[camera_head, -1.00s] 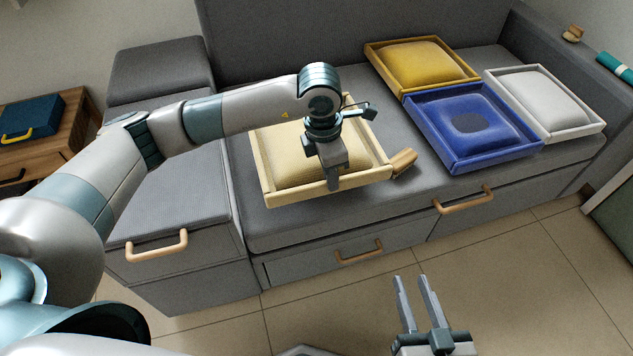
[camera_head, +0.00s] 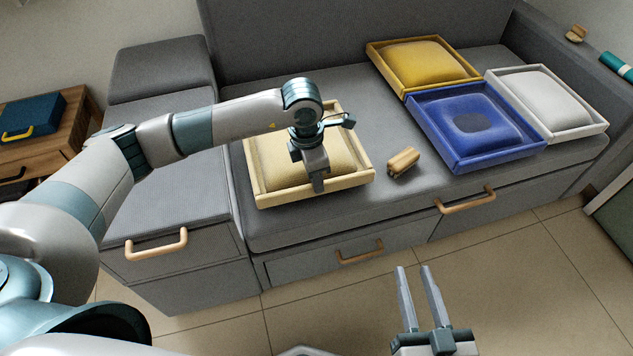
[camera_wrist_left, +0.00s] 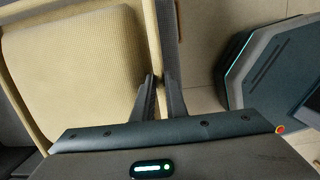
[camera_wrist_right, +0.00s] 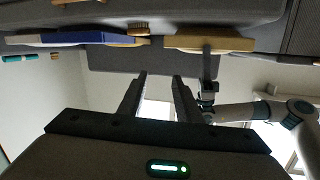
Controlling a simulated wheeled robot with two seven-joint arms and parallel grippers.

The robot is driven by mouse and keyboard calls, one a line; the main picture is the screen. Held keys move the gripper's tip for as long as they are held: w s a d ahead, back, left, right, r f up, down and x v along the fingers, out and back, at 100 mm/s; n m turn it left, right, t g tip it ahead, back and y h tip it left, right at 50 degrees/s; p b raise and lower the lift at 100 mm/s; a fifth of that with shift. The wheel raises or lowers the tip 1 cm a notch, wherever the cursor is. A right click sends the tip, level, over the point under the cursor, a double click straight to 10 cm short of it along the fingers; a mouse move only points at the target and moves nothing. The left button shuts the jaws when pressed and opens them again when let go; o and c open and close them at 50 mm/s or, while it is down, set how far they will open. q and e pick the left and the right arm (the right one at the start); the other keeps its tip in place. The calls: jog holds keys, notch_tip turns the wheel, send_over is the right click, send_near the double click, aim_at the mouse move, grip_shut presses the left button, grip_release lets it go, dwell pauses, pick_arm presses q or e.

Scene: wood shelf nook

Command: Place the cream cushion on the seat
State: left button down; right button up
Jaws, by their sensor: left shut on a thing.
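The cream cushion (camera_head: 281,160) lies in a pale wooden tray-like frame (camera_head: 262,199) on the grey bench seat (camera_head: 395,207). My left gripper (camera_head: 320,188) is over the front side of that frame, shut on its rim. In the left wrist view the fingers (camera_wrist_left: 160,95) straddle the frame's rim (camera_wrist_left: 153,45), with the cushion (camera_wrist_left: 75,70) just beside them. Part of the cushion is hidden by my left arm. My right gripper (camera_head: 418,298) is open and empty, in front of the bench above the floor.
A yellow cushion tray (camera_head: 375,52), a blue one (camera_head: 462,160) and a white one (camera_head: 560,137) sit on the right of the seat. A small wooden brush-like object (camera_head: 403,162) lies right of the cream frame. Drawer handles (camera_head: 360,252) stick out below.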

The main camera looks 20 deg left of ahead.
pick_arm(q)
jog(key=shift+f, duration=0.6)
pick_arm(e)
jog(key=shift+a+r, duration=0.1)
jog(key=shift+r, duration=0.25)
pick_arm(q)
jog(key=shift+f, duration=0.1)
jog(key=c, duration=1.8)
grip_release()
jog(key=shift+o, duration=0.2)
pick_arm(e)
jog(key=shift+r+t, duration=0.3)
jog(key=shift+t, duration=0.1)
jog(key=shift+f, duration=0.15)
